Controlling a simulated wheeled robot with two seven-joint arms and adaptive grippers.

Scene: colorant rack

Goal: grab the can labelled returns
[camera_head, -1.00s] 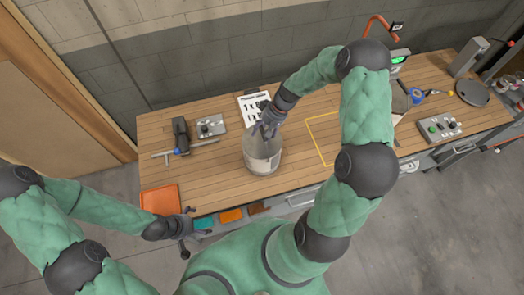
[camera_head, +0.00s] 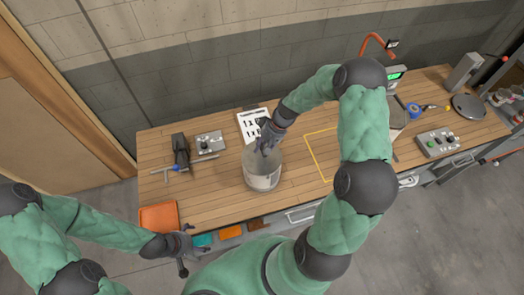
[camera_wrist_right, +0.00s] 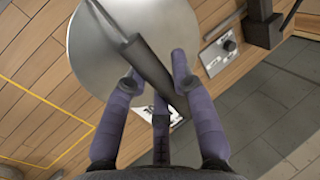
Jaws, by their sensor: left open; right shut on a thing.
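An open grey metal can (camera_head: 262,178) stands upright on the wooden bench near its middle, with a pale label band whose text I cannot read. My right gripper (camera_head: 267,147) is over the can's mouth, fingers pointing down. In the right wrist view, my right gripper (camera_wrist_right: 158,85) has its purple fingers around a dark grey bar (camera_wrist_right: 150,68) that lies across the round grey can (camera_wrist_right: 105,50). I cannot tell what the bar belongs to. My left gripper (camera_head: 184,248) is open and empty, beside the bench's front left edge.
An orange tray (camera_head: 158,217) sits at the bench's left front corner. A black clamp-like tool (camera_head: 181,152), a control box (camera_head: 209,142) and a printed sheet (camera_head: 252,125) lie behind the can. A yellow outline (camera_head: 318,155) marks bare bench to its right.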

